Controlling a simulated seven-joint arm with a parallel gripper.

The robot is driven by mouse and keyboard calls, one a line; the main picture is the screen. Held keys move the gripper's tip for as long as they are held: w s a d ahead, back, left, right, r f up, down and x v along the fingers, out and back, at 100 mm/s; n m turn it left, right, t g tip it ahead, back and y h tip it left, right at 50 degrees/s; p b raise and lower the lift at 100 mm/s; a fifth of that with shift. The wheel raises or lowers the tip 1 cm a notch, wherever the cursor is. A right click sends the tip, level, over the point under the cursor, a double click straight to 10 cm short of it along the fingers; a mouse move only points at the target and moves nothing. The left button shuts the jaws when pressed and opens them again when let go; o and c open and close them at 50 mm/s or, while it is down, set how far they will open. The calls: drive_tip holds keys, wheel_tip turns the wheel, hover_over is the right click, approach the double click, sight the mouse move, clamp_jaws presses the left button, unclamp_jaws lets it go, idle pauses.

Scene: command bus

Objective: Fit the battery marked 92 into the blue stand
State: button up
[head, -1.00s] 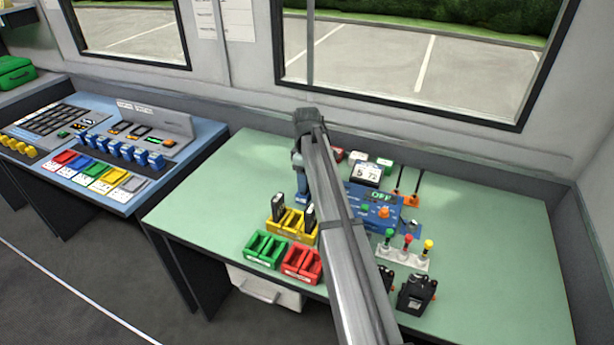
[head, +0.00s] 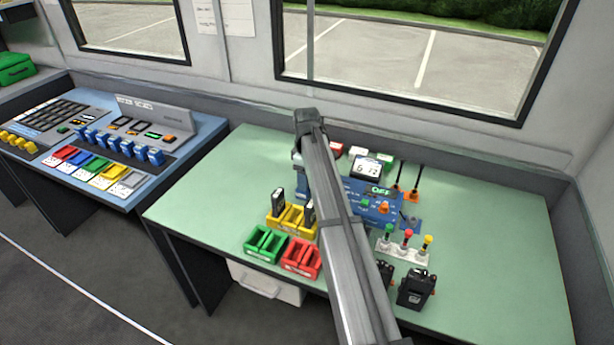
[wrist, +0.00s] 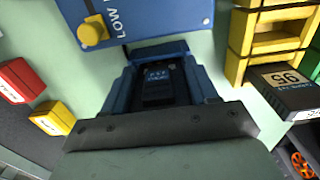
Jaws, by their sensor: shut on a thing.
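In the wrist view my gripper (wrist: 162,88) is shut on a black battery (wrist: 158,93). Its pale print is too small to read, so I cannot tell whether it is the one marked 92. Blue parts lie around the battery's far end and sides; they look like the blue stand (wrist: 158,49). I cannot tell how far in the battery sits. In the head view my arm hides the gripper, the held battery and most of that spot. Two other black batteries (head: 277,202) stand upright in the yellow stand (head: 290,218).
A green stand (head: 266,243) and a red stand (head: 301,260) are in front of the yellow one. A blue panel (head: 375,202) with knobs is right of my arm, near colored levers (head: 404,245) and a black device (head: 416,290). The table's left part is clear.

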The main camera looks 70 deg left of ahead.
drive_tip(key=shift+f, duration=0.1)
drive_tip(key=o, duration=1.4)
drive_tip(key=shift+r, duration=0.2)
drive_tip(key=shift+r, duration=3.35)
